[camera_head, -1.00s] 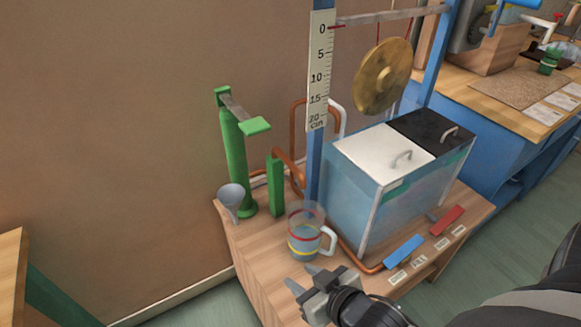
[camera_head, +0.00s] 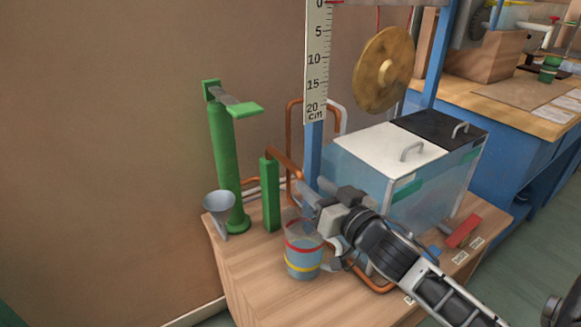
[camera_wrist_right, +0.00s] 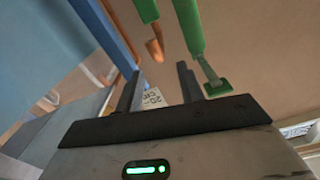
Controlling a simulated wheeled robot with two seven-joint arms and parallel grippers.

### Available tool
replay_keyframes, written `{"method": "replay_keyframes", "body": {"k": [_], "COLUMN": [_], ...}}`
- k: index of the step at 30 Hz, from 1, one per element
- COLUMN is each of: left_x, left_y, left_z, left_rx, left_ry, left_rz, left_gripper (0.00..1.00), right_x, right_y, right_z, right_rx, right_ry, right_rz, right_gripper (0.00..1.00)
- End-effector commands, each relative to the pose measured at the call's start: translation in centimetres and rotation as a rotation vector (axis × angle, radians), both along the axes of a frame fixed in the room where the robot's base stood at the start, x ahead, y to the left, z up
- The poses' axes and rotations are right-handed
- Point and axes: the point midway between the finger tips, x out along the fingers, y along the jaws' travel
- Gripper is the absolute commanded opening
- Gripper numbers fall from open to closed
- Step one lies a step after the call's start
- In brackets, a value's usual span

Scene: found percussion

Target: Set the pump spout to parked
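The tall green pump (camera_head: 225,150) stands at the table's back left, with a flat green-ended handle (camera_head: 240,107) on top. Beside it, a short green post (camera_head: 269,195) carries the copper spout (camera_head: 284,160), which slants down to the right toward the cup. In the right wrist view the copper spout (camera_wrist_right: 154,50) shows beyond the fingers. My right gripper (camera_head: 305,194) is above the clear cup (camera_head: 304,262), close to the spout's lower end. Its fingers (camera_wrist_right: 160,90) are apart with nothing between them. Whether it touches the spout is unclear. My left gripper is not in view.
A grey funnel (camera_head: 218,205) sits left of the pump. A scale board (camera_head: 317,60), a gong (camera_head: 383,68) and a water tank (camera_head: 345,170) with white and black lids crowd the right. The table's front left (camera_head: 250,280) is clear.

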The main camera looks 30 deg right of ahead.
Motion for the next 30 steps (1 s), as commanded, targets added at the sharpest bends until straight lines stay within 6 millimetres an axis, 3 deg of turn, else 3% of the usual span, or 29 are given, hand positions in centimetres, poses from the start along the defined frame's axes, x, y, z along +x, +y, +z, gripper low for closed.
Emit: {"method": "replay_keyframes", "body": {"k": [9, 15, 27, 28, 30], "left_x": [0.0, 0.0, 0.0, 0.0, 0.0], "left_y": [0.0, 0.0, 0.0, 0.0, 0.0], "left_z": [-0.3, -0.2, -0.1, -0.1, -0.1], "left_rx": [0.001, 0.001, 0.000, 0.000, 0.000], "left_ry": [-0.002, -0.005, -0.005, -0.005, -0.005], "left_rz": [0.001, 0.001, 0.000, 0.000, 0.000], "left_gripper": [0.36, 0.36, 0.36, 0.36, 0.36], "right_x": [6.4, 8.9, 9.7, 9.7, 9.7], "right_y": [0.2, 0.3, 0.3, 0.3, 0.3], "right_z": [0.1, -0.1, -0.1, -0.1, -0.1], "right_rx": [-0.003, -0.001, -0.001, -0.001, -0.001], "right_ry": [-0.002, 0.000, 0.002, 0.002, 0.002], "right_rz": [0.000, -0.001, -0.001, -0.001, -0.001], "right_gripper": [0.38, 0.38, 0.38, 0.35, 0.16]}}
